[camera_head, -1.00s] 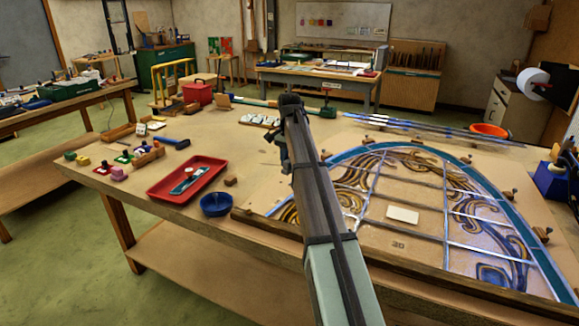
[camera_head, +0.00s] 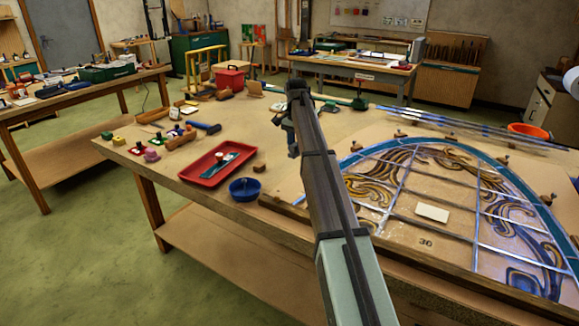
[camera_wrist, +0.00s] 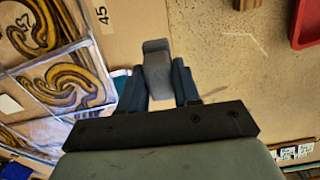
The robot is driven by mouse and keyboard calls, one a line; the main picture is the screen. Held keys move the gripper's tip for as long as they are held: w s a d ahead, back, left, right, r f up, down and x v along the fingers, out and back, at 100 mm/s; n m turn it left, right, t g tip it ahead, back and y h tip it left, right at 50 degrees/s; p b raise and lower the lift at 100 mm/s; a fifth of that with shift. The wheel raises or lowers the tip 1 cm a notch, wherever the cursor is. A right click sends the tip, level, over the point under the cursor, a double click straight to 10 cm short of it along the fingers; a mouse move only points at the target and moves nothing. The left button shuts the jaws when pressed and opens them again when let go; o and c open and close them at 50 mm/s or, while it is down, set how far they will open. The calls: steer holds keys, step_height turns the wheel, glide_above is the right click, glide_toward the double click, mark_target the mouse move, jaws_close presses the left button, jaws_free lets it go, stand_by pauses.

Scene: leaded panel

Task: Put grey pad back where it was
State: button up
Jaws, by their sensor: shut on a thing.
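In the wrist view, my gripper (camera_wrist: 158,78) is shut on the grey pad (camera_wrist: 157,66), a rounded grey block that sticks out past the two dark blue-grey fingers. The pad is over the bare tabletop, close to the edge of the leaded panel's board; I cannot tell its height. A thin pale angled line (camera_wrist: 246,38) marks the tabletop to its right.
The leaded panel (camera_head: 405,180) lies on the right of the bench with a white card (camera_head: 432,212) on it. A red tray (camera_head: 190,172) holding a tool, a blue bowl (camera_head: 245,195) and a small brown block (camera_head: 259,168) are to the left. Bare tabletop lies between.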

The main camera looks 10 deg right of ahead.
steer(key=w+r+n, duration=0.1)
steer(key=w, duration=0.8)
steer(key=shift+w+a+f, duration=0.1)
steer(key=shift+a+f, duration=0.1)
steer(key=shift+f, duration=2.25)
steer(key=shift+a+f, duration=0.15)
steer(key=shift+f, duration=2.25)
steer(key=shift+f, duration=0.1)
steer(key=o, duration=0.9)
steer(key=shift+o, duration=0.2)
step_height(320, 180, up, 12)
